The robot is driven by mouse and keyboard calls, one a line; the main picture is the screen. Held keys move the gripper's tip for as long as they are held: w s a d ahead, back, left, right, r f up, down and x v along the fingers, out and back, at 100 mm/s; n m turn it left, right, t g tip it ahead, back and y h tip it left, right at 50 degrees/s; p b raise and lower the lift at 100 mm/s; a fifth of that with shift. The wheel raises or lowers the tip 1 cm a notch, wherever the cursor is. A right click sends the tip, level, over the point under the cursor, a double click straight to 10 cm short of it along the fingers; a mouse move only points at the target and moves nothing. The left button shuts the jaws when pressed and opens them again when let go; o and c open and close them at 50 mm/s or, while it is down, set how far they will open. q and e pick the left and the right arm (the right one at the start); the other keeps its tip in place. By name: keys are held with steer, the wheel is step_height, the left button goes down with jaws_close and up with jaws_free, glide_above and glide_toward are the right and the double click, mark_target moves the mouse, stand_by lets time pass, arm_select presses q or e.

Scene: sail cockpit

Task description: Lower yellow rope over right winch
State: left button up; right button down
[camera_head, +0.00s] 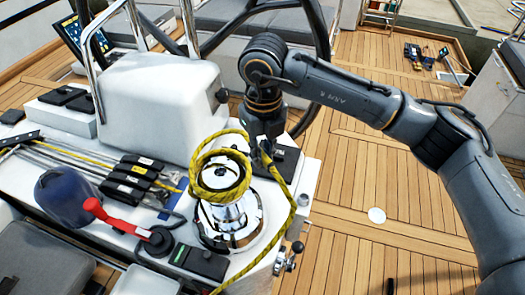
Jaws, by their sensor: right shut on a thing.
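The chrome winch (232,217) stands on the white console, right of the rope clutches. The yellow rope (194,165) forms a loop that appears around or just above the winch's top; I cannot tell whether it touches. One part of the rope runs left to the clutches. Another hangs from my right gripper down past the winch's right side to the console's front edge. My right gripper (266,152) is shut on the yellow rope, just behind and right of the winch top. Its fingertips are small and partly hidden. My left gripper is out of view.
Black rope clutches (139,174) and a red-handled lever (112,217) lie left of the winch. A blue cap-like thing (66,196) is near them. A white housing (160,107) and the steering wheel rise behind. Wooden deck (345,190) is open at right.

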steer(key=shift+f+b, duration=2.65)
steer(key=shift+f, duration=0.4)
step_height(320, 180, down, 8)
steer(key=b, duration=0.7)
steer(key=shift+f+b, duration=0.1)
steer(key=shift+b, duration=0.35)
